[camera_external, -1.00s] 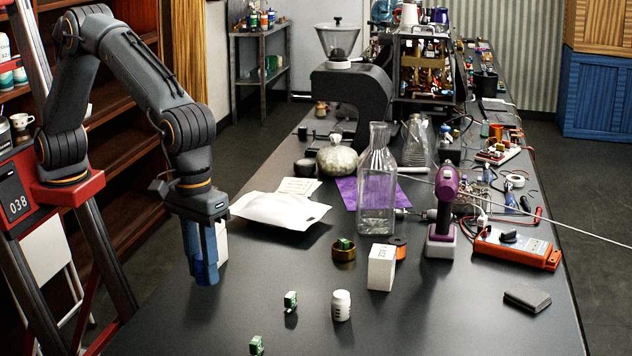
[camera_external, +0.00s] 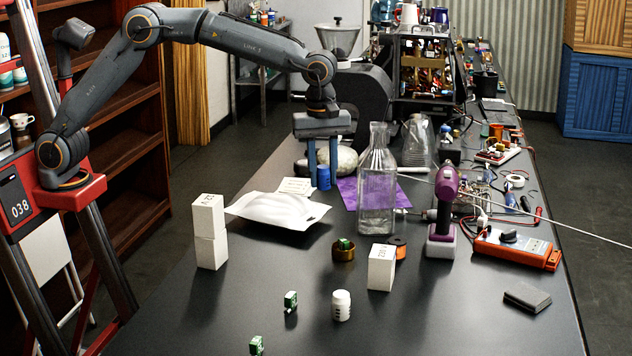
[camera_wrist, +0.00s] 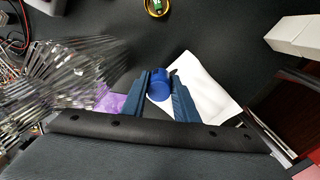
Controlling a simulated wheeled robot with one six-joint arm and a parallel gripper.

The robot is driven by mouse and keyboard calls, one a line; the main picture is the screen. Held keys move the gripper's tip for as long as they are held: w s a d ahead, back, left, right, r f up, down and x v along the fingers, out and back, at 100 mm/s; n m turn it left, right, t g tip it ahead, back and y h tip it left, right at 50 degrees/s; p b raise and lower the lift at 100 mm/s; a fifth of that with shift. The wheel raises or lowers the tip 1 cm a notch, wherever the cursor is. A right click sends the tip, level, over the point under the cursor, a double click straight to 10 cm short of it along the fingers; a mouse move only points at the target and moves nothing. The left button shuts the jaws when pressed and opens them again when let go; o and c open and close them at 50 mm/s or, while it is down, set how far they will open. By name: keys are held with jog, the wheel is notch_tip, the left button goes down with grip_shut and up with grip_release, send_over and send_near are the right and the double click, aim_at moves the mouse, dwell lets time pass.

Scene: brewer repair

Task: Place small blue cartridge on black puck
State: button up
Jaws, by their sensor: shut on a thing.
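The small blue cartridge (camera_external: 323,178) is a short cylinder held between the tips of my gripper (camera_external: 322,176). It hangs above the far part of the dark table, in front of a pale round vessel (camera_external: 347,160). In the wrist view the cartridge (camera_wrist: 160,86) sits between the two blue fingers of my gripper (camera_wrist: 160,80), over the white packet. A dark round object (camera_external: 299,170), which may be the black puck, is partly hidden behind the left finger. I cannot make out the puck in the wrist view.
A clear glass bottle (camera_external: 377,190) stands close to the right of my gripper. A white packet (camera_external: 278,209) lies in front of it, and a purple cloth (camera_external: 402,193) lies behind the bottle.

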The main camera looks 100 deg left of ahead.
jog(key=s+a+n, duration=0.2)
jog(key=a, duration=0.9)
jog(key=s+a+n, duration=0.2)
jog(key=s+a, duration=0.1)
jog(key=a, duration=0.7)
jog(key=n, duration=0.4)
send_over(305, 162)
notch_tip(305, 162, down, 3)
jog(key=shift+s+f+p, duration=0.1)
jog(key=shift+f+p, duration=0.1)
jog(key=shift+p, duration=0.1)
jog(key=shift+f+p, duration=0.6)
jog(key=shift+f, duration=1.8)
jog(key=shift+f, duration=0.15)
jog(key=o, duration=1.1)
jog(key=shift+c, duration=0.2)
